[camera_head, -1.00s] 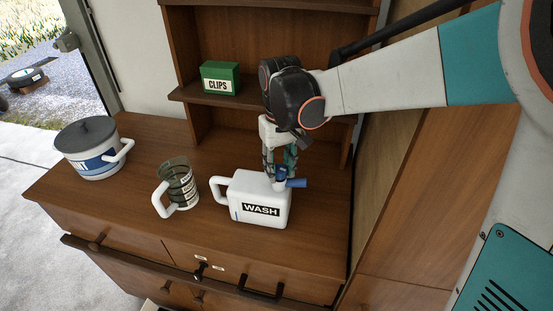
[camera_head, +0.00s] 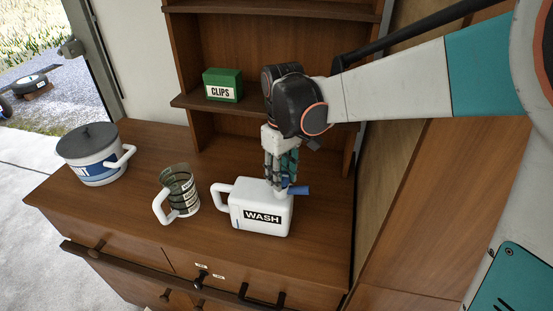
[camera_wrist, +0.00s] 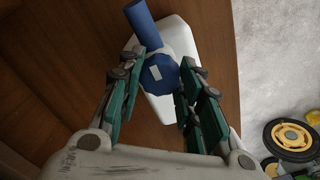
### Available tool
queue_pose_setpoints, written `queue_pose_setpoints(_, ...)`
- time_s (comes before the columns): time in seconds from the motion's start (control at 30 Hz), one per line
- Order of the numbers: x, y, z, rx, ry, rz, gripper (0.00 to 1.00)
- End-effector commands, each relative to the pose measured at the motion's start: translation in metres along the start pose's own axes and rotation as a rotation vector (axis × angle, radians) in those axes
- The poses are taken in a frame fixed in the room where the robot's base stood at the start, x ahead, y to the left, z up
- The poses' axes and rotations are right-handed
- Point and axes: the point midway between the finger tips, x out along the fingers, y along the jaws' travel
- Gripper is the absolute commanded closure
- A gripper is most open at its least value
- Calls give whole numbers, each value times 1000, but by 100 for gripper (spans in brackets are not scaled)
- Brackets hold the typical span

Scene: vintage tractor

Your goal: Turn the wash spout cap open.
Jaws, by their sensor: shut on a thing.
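The white wash jug (camera_head: 263,222), labelled WASH, stands upright on the wooden counter with its handle to the left. Its blue spout cap (camera_wrist: 158,72) sits on top, with a blue spout (camera_head: 300,190) sticking out to the right in the head view. In the wrist view the spout (camera_wrist: 140,18) points up. My gripper (camera_head: 281,188) reaches down from above, its fingers on both sides of the cap. In the wrist view my gripper (camera_wrist: 163,78) is shut on the cap. The fingers partly hide the cap in the head view.
A glass measuring jug (camera_head: 180,190) stands left of the wash jug, and a lidded pot (camera_head: 92,165) farther left. A green CLIPS box (camera_head: 222,86) sits on the shelf behind. A wooden panel (camera_head: 400,190) rises on the right. The counter (camera_head: 120,200) between pot and measuring jug is clear.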

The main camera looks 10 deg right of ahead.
Motion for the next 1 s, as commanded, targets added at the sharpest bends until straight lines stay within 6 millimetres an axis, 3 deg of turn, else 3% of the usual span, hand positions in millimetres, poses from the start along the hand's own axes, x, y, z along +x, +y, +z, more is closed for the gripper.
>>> queue_pose_setpoints(0.13,0,0,0,-1,0,0,91)
queue_pose_setpoints(0.17,0,0,0,0,0,0,60)
queue_pose_setpoints(0.23,0,0,0,0,0,0,47)
queue_pose_setpoints(0.67,-6,0,0,1,0,0,47)
queue_pose_setpoints(1.0,-66,-1,1,0,-1,0,47)
